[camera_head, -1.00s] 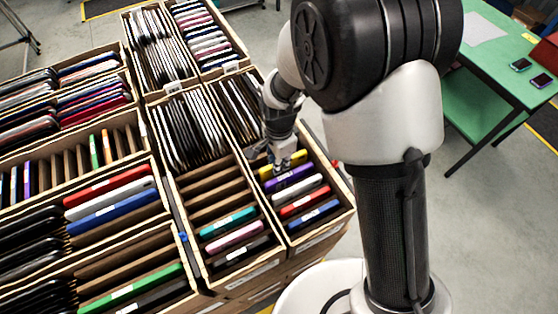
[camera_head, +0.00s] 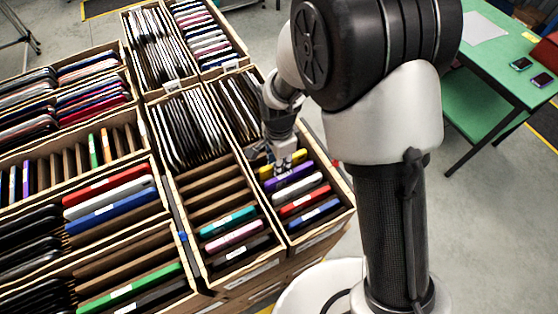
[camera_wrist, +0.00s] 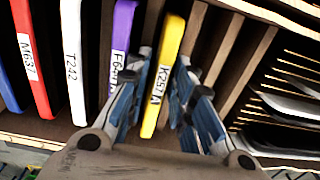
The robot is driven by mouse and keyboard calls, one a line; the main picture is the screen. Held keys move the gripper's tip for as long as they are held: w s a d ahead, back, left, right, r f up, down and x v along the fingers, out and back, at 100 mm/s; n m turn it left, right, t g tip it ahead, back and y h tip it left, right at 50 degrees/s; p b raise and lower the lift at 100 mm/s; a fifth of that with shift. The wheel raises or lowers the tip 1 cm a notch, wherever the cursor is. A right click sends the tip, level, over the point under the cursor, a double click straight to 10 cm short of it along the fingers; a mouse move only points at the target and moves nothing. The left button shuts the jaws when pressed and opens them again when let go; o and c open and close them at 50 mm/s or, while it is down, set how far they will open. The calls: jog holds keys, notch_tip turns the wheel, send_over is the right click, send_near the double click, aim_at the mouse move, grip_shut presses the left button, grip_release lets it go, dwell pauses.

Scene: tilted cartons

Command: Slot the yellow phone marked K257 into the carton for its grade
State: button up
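The yellow phone (camera_wrist: 166,66) with the label K257 and a letter that looks like A stands on edge in a carton slot. It also shows in the head view (camera_head: 267,171), in the carton (camera_head: 325,233) at the right end of the front row. My gripper (camera_wrist: 164,58) is over it, with one finger on each side. A gap shows between the left finger and the phone, so the fingers look open. My gripper in the head view (camera_head: 285,160) covers part of the phone. A purple phone (camera_wrist: 122,45) stands beside it. White phone T242 (camera_wrist: 74,70) and red phone M637 (camera_wrist: 35,75) follow.
Empty divider slots lie right of the yellow phone in the wrist view. More packed cartons fill the left. A green table (camera_head: 490,60) with two phones stands at right.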

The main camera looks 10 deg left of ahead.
jog(key=shift+o, duration=1.2)
notch_tip(320, 180, up, 12)
notch_tip(320, 180, up, 7)
jog(key=p, duration=0.5)
